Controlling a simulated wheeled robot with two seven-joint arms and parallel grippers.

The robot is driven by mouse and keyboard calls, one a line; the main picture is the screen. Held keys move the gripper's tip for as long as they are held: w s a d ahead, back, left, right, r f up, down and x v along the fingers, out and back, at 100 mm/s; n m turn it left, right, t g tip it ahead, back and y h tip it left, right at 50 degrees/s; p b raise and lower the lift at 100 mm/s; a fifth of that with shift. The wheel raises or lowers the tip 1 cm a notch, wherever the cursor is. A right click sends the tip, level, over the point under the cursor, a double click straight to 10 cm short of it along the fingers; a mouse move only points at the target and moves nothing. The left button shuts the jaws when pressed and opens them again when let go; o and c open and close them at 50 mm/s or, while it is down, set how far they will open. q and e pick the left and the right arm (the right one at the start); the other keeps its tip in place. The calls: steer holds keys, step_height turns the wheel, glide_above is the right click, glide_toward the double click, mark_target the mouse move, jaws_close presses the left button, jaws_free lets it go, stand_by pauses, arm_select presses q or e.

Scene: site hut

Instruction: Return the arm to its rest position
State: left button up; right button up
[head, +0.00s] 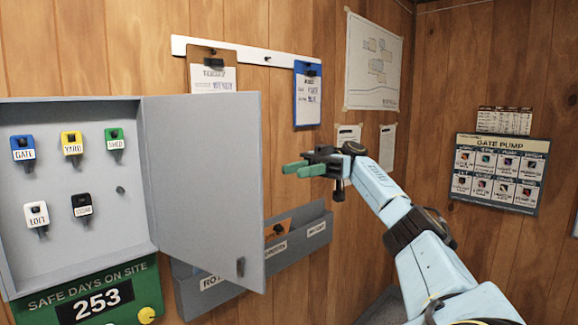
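My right arm (415,222), pale blue with black joints, comes in from the lower right and reaches up and to the left. Its gripper (298,170) has green fingertips that point left, just right of the cabinet door's free edge in the picture. No object shows between the fingertips. The two fingers overlap from this angle, so I cannot tell how far apart they are. My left gripper and arm are not in view.
A grey key cabinet (72,190) hangs at left with its door (203,190) swung open; several tagged keys hang inside. A grey wall rack (200,293) is below the gripper. Clipboards (307,95) hang above. A gate pump board (498,172) is at right.

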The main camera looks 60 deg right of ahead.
steer(key=shift+d, duration=0.1)
stand_by(0.6)
steer(key=w+a+f+m+t+h, duration=0.15)
steer(key=w+f+m, duration=0.35)
steer(key=f, duration=0.6)
steer(key=w+a+f+m+t+h, duration=0.1)
steer(key=w+f+m+h, duration=0.3)
steer(key=f, duration=0.7)
steer(key=s+a+f+m+g+h, duration=0.1)
steer(key=a+f+m+h, duration=0.15)
steer(key=f, duration=1.35)
steer(key=s+a+f+m+g+h, duration=0.1)
steer(key=f+m+g+h, duration=0.2)
steer(key=f, duration=1.2)
steer(key=s+a+f+m+g+h, duration=0.1)
steer(key=s+a+f+h, duration=0.25)
steer(key=s+f, duration=0.75)
steer(key=s+a+f+m+g+h, duration=0.15)
steer(key=s+a+f, duration=0.35)
steer(key=s+f, duration=0.6)
steer(key=s+a+f+n, duration=0.2)
steer(key=s+a+f, duration=0.3)
steer(key=s+a, duration=0.3)
steer(key=s+a+f+n+t+h, duration=0.1)
steer(key=s+a+f, duration=0.3)
steer(key=s+a, duration=0.5)
steer(key=shift+a+f+n+h, duration=0.3)
steer(key=shift+f+n, duration=0.1)
steer(key=shift+n, duration=0.3)
